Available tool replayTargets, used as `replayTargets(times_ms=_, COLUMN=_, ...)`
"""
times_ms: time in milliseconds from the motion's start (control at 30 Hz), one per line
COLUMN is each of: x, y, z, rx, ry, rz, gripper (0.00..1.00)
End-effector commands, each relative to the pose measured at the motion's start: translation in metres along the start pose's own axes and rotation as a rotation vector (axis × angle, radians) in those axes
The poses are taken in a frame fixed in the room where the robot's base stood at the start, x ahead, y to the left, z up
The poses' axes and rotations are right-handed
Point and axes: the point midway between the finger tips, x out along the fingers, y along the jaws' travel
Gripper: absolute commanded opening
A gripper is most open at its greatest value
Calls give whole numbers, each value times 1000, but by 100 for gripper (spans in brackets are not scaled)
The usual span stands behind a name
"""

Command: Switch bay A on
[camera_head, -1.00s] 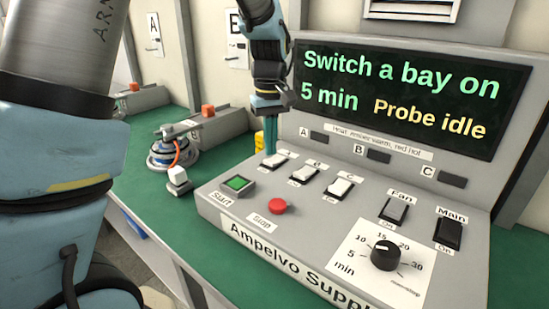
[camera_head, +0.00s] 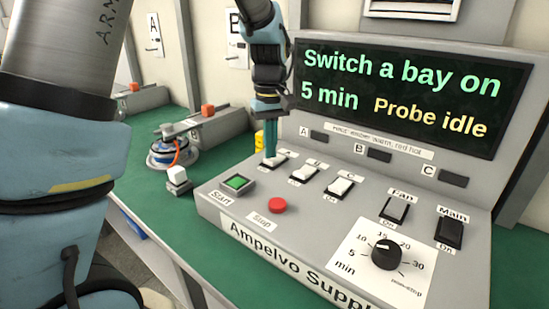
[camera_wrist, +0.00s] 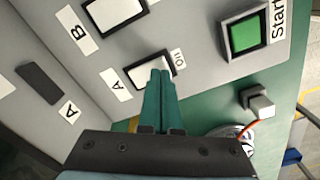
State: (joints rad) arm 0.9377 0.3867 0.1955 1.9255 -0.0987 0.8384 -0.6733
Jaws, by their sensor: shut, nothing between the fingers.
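The bay A switch (camera_head: 277,160) is a white rocker on the sloped grey panel, at the left end of a row with the B switch (camera_head: 308,172) and C switch (camera_head: 338,186). My gripper (camera_head: 270,153) points down at the A switch, its teal fingers closed together. In the wrist view the fingertips (camera_wrist: 161,72) overlap the A switch (camera_wrist: 150,74) at its "On" label end; whether they touch or press it cannot be told. The fingers hide part of the rocker. The display (camera_head: 400,95) reads "Switch a bay on", "5 min" and "Probe idle". The bay A lamp (camera_head: 319,136) is dark.
The green Start button (camera_head: 238,184), red Stop button (camera_head: 278,205), Fan switch (camera_head: 396,209), Main switch (camera_head: 450,234) and timer dial (camera_head: 386,255) share the panel. A hub motor (camera_head: 172,153) and a white-topped block (camera_head: 178,178) stand on the green bench to the left.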

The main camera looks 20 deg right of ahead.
Motion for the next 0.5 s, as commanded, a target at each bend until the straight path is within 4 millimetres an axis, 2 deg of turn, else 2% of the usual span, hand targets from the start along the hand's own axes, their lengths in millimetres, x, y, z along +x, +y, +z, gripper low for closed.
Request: replayTargets(times_ms=500, x=8, y=0, z=0, rx=0, ry=-1, rz=0, gripper=0)
